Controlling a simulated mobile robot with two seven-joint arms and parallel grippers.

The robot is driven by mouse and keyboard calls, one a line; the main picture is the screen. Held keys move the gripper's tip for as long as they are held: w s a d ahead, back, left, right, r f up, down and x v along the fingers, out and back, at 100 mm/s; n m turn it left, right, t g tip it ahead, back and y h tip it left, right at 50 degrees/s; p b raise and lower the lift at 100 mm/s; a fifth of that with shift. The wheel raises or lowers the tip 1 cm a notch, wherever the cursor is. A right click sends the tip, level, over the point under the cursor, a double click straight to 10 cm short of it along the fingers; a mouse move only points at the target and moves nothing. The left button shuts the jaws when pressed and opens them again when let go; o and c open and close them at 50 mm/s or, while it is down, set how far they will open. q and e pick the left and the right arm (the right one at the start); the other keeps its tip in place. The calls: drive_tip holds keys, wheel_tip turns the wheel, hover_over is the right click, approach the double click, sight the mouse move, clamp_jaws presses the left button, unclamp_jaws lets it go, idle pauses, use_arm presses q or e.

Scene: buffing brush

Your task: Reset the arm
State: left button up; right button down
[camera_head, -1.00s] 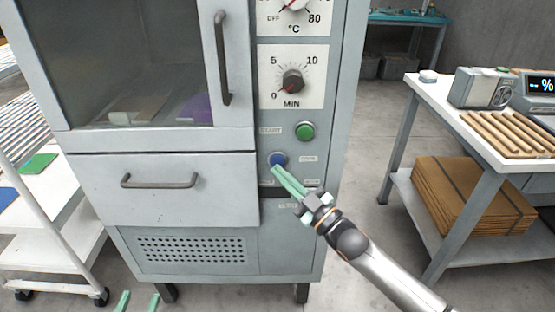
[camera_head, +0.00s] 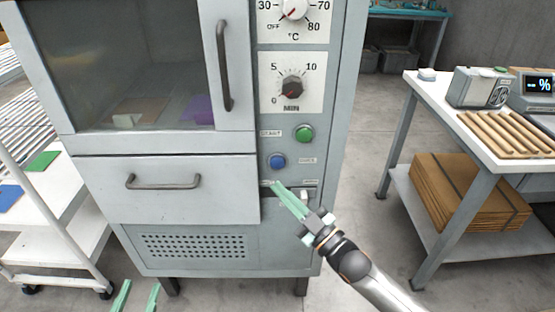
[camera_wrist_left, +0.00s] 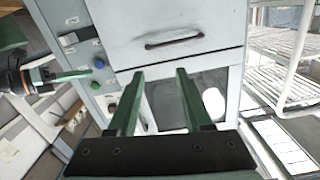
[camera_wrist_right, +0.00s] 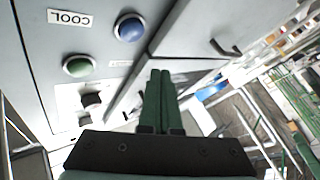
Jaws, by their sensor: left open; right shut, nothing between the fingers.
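My right gripper (camera_head: 278,190) is shut and empty in front of the oven's control panel, just below the blue button (camera_head: 278,162). It also shows in the right wrist view (camera_wrist_right: 160,80), its green fingers together, with the blue button (camera_wrist_right: 129,28) and a green button (camera_wrist_right: 78,66) beyond. My left gripper (camera_head: 137,290) is low at the bottom edge of the head view, its fingers apart. In the left wrist view it (camera_wrist_left: 152,75) is open and empty, facing the oven's drawer.
The grey oven (camera_head: 200,205) has a closed glass door and a shut drawer with a handle (camera_head: 163,182). A white rack (camera_head: 60,215) stands at left. At right, a table (camera_head: 440,100) holds wooden rods (camera_head: 508,133) and devices. Floor between oven and table is clear.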

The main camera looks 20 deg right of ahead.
idle(0.4)
use_arm(q)
drive_tip(key=s+f+n+g+y, duration=0.1)
drive_tip(key=s+f+g, duration=0.3)
drive_tip(key=f, duration=0.6)
drive_tip(key=s+f+n+g+y, duration=0.1)
drive_tip(key=s+f+g, duration=0.3)
drive_tip(key=f, duration=0.6)
use_arm(e)
drive_tip(key=s+a+f+m+g+h, duration=0.2)
drive_tip(key=s+f+m+g+h, duration=0.7)
drive_tip(key=s+f, duration=1.35)
use_arm(q)
wheel_tip(320, 180, up, 14)
drive_tip(key=s+a+p, duration=0.1)
drive_tip(key=a+p, duration=0.1)
drive_tip(key=p, duration=1.6)
drive_tip(key=shift+a+r+n, duration=0.15)
drive_tip(key=shift+n, duration=0.25)
use_arm(e)
wheel_tip(320, 180, up, 14)
drive_tip(key=s+d+y, duration=0.1)
drive_tip(key=d, duration=0.1)
drive_tip(key=shift+d+g+y, duration=0.3)
drive_tip(key=shift+d, duration=0.1)
use_arm(q)
drive_tip(key=shift+s, duration=0.1)
